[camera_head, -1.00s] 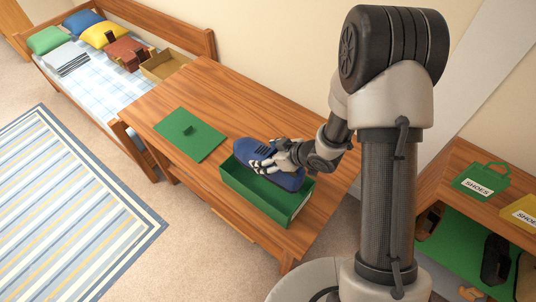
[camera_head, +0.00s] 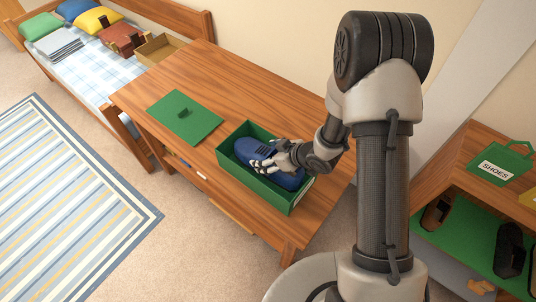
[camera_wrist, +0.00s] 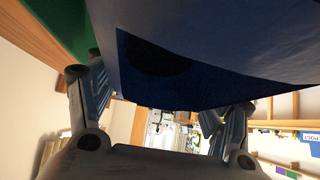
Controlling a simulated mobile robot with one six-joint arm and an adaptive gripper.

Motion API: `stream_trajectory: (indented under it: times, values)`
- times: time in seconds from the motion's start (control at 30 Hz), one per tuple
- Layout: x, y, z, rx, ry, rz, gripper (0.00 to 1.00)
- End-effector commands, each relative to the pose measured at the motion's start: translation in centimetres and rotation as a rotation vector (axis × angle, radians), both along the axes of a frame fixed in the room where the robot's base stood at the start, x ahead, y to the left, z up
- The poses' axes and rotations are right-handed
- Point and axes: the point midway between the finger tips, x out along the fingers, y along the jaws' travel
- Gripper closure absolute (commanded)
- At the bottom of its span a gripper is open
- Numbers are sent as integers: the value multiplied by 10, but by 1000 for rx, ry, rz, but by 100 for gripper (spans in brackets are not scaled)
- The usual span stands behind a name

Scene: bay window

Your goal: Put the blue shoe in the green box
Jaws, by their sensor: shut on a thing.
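The blue shoe (camera_head: 254,152) lies lengthwise within the walls of the open green box (camera_head: 228,178) on the wooden table. My gripper (camera_head: 270,163) is shut on the shoe from its right side, near the middle. In the wrist view the shoe (camera_wrist: 190,60) fills the upper middle between my fingers (camera_wrist: 160,110). I cannot tell whether the shoe's sole touches the box floor.
The wooden table (camera_head: 225,85) is bare behind the box. A bed (camera_head: 85,75) with pillows, a brown bag (camera_head: 121,38) and an open cardboard box (camera_head: 165,50) stands at the back left. A shelf with a green "SHOES" sign (camera_head: 500,163) and dark shoes is at right.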

Motion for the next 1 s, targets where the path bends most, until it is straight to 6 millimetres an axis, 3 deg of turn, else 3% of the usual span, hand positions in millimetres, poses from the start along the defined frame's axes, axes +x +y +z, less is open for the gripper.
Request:
stream_trajectory:
  times: [0.17,0.2,0.5,1.0]
  values:
    - [1,0,2,1,-2,0,63]
    - [1,0,1,1,-2,0,25]
    - [0,0,1,1,-1,0,5]
    - [-4,-6,7,0,1,-2,4]
